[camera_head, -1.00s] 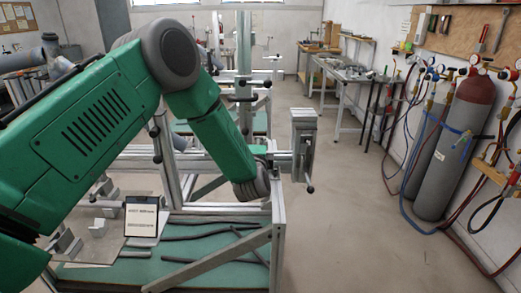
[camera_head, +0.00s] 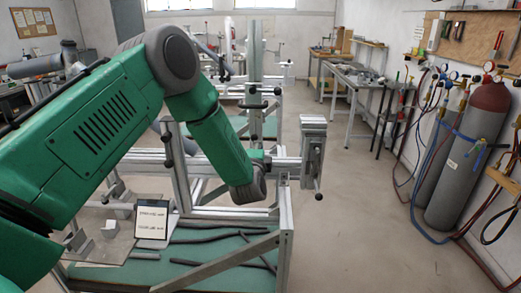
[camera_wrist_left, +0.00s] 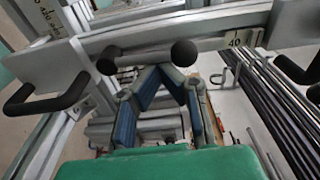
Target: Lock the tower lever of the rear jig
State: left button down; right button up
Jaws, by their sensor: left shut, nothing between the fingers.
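I cannot tell which jig is the rear one. My right gripper is not in view.
Black bent handles (camera_wrist_left: 50,95) stick out from the beam in the left wrist view. Dark rods (camera_wrist_left: 275,95) lie at the right there. In the head view, gas cylinders (camera_head: 468,160) stand by the right wall. The floor (camera_head: 360,215) right of the jig is clear.

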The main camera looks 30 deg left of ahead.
pick_arm(q)
jog(key=shift+s+r, duration=0.1)
jog(key=shift+n, duration=0.3)
jog(key=s+a+f+n+y+b, duration=0.1)
jog(key=s+a+f+n+b, duration=0.2)
jog(key=n, duration=1.3)
jog(key=a+b, duration=0.2)
jog(key=b, duration=0.3)
jog(key=shift+s+a+f, duration=0.15)
jog(key=shift+a+f, duration=0.05)
jog(key=shift+f, duration=0.1)
jog(key=shift+f+b, duration=0.1)
jog(key=shift+b, duration=0.3)
